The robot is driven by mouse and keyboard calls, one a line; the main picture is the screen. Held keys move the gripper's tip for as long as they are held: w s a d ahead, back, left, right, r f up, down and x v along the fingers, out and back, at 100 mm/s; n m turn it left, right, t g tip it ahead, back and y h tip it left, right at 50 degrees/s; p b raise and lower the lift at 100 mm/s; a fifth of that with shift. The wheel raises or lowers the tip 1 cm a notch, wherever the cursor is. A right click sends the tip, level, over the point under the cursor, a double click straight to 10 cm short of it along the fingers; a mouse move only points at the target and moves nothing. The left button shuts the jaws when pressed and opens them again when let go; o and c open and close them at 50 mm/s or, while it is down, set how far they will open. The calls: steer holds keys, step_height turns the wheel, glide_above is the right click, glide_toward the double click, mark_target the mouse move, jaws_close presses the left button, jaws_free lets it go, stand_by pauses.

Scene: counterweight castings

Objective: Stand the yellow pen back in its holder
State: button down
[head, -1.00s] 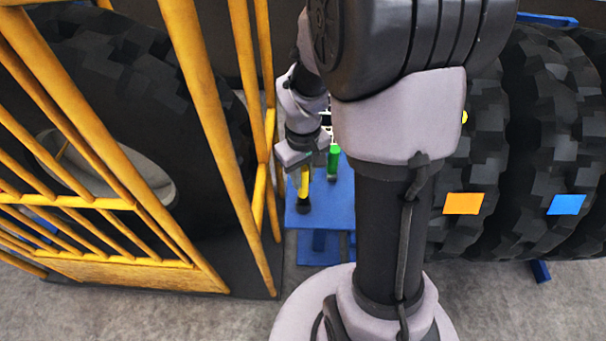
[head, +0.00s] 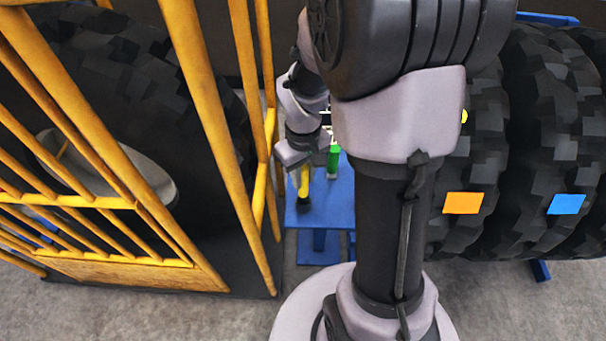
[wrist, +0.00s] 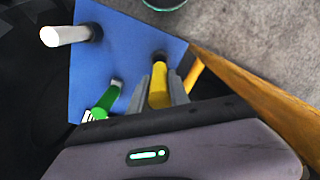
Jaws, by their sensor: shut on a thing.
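The yellow pen (head: 304,182) is held by my gripper (head: 304,171) above the blue stand, close to upright in the head view. My gripper is shut on it; the wrist view shows the pen (wrist: 158,94) between the two grey fingers (wrist: 160,80). The pen's lower end meets a small black holder (head: 303,205) on the blue stand (head: 330,212). I cannot tell how deep it sits in the holder. My wrist hides the pen's upper end in the head view.
A green pen (head: 333,163) stands beside it on the stand. A white pen (wrist: 65,36) stands in another black holder in the wrist view. A yellow rail fence (head: 205,130) is close on the left. Big black tyres (head: 480,150) stand at right.

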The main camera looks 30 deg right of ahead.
mark_target(303, 189)
steer(key=shift+f, duration=0.1)
stand_by(0.3)
steer(key=shift+f+b, duration=0.35)
steer(key=shift+f+b, duration=1.9)
steer(key=shift+f, duration=0.4)
steer(key=c, duration=1.1)
jaws_free()
steer(key=shift+c, duration=0.2)
step_height(303, 189, up, 18)
steer(key=p, duration=0.7)
steer(key=shift+f, duration=0.25)
